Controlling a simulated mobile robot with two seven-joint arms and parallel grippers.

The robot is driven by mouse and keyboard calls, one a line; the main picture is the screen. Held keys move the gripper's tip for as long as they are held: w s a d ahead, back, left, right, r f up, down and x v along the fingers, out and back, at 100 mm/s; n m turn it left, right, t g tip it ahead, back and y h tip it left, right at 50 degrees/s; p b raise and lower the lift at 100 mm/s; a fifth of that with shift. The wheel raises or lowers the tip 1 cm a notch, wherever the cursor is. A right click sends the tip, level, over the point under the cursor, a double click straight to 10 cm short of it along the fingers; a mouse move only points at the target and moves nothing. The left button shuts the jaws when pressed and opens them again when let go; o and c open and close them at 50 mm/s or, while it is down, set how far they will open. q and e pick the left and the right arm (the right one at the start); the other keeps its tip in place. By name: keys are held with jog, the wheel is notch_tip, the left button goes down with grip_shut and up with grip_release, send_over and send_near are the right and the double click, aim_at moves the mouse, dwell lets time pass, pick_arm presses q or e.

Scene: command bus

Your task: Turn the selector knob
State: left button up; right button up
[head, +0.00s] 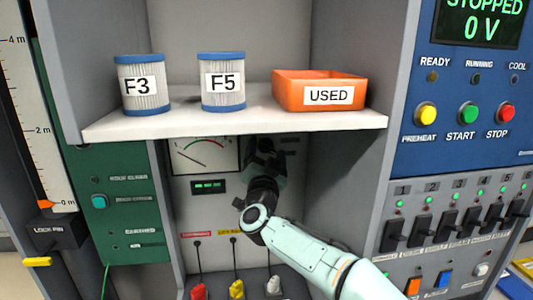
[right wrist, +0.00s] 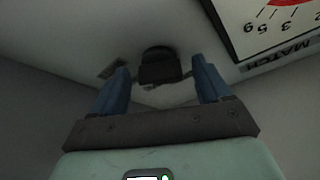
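The selector knob (right wrist: 158,66) is a black knob on the pale panel in the right wrist view. My right gripper (right wrist: 160,76) is open, with one blue finger on each side of the knob and a visible gap to it on both sides. In the head view my right gripper (head: 263,160) reaches into the recess under the shelf, right of the dial meter (head: 205,155). There the arm and gripper mostly cover the knob, so I cannot pick it out. My left gripper is not in view.
A white shelf (head: 230,124) above the gripper carries filter F3 (head: 143,101), filter F5 (head: 222,98) and an orange USED bin (head: 320,76). Side walls bound the recess. Red, yellow and white plugs (head: 236,288) sit below. Right, a switch panel (head: 405,265) stands close to my arm.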

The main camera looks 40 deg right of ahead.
jog(key=shift+s, duration=0.1)
pick_arm(q)
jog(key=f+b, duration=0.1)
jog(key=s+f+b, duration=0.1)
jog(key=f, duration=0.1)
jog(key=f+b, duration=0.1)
jog(key=b, duration=0.1)
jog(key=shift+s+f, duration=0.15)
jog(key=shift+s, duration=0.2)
pick_arm(e)
jog(key=v, duration=1.3)
jog(key=shift+s+a, duration=0.1)
